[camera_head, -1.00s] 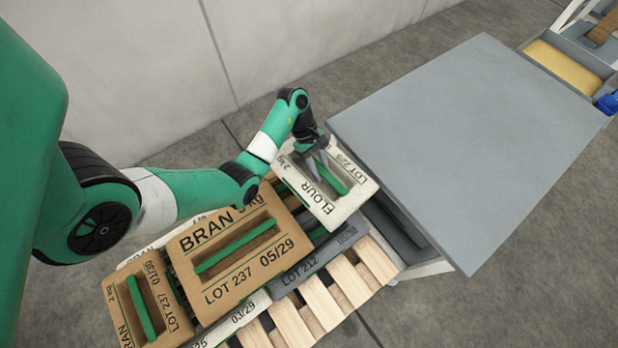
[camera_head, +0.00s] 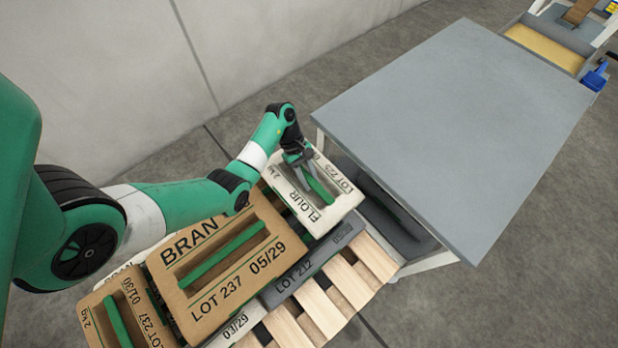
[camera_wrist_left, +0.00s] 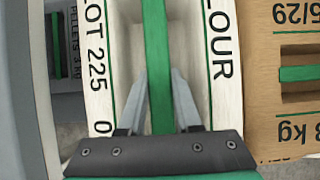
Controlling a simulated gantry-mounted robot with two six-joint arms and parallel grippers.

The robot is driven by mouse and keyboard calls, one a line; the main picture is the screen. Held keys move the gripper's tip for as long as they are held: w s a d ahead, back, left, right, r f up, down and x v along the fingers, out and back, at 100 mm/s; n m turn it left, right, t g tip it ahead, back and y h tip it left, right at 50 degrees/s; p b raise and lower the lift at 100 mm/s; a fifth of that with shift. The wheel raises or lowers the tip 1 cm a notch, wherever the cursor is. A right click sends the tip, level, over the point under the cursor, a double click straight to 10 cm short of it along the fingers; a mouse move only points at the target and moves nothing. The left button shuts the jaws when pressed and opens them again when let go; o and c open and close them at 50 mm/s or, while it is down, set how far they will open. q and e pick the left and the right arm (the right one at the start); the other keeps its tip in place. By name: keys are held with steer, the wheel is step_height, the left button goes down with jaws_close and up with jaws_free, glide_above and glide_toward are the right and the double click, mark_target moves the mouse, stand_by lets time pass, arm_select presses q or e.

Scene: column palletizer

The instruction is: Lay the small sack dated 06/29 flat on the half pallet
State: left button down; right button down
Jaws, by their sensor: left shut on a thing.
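My left gripper (camera_head: 316,184) is shut on the green strap of a small white flour sack (camera_head: 342,206) marked 2 kg and LOT 225. In the left wrist view, the fingers (camera_wrist_left: 161,95) close around the strap in the sack's recess. Only the first digit, 0, of the sack's date shows there; the rest is hidden. The sack lies roughly level over the far end of the stack on the half pallet (camera_head: 343,283), above a dark grey sack marked LOT 212 (camera_head: 308,268). I cannot tell whether it touches it. My right gripper is out of view.
A large brown bran sack (camera_head: 238,284), dated 05/29, lies beside the white sack. A smaller bran sack (camera_head: 96,310) dated 01/30 is at the near left. A bare grey table (camera_head: 450,130) stands close to the right. Behind it is a tray with yellow inside (camera_head: 545,48).

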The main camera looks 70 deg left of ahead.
mark_target(310, 184)
arm_select(q)
steer(key=shift+f+b, duration=1.1)
steer(key=shift+f, duration=0.6)
steer(key=shift+w, duration=0.1)
steer(key=shift+f, duration=0.35)
steer(key=shift+f+b, duration=0.25)
steer(key=shift+b, duration=0.2)
steer(key=c, duration=0.6)
jaws_free()
steer(key=shift+f, duration=0.1)
